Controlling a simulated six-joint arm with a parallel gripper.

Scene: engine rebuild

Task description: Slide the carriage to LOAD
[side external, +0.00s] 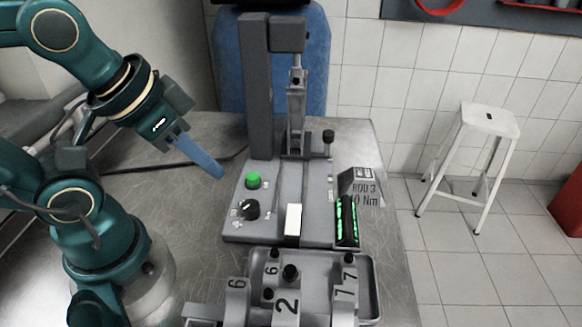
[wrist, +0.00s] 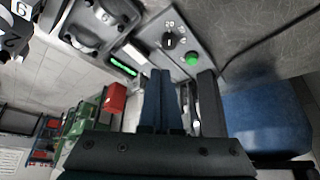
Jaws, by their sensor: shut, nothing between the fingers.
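A grey press station (side external: 265,225) stands on the metal bench in the side view, with a tall column at its back. A rail runs along its base from front to back. What looks like the carriage (side external: 298,153) sits at the back of the rail under the ram, with a black knob (side external: 328,137) to its right. The LOAD mark is too small to read. My gripper (side external: 219,173) is shut and empty, in the air left of the press and apart from it. Its blue fingers (wrist: 160,76) lie together in the wrist view, which hides the carriage.
A green button (side external: 253,181) and a black dial (side external: 249,209) are on the base's left side. A white block (side external: 293,220) is at the rail's front. A green-lit display (side external: 347,222) is at right. Numbered metal parts (side external: 287,305) stand in front.

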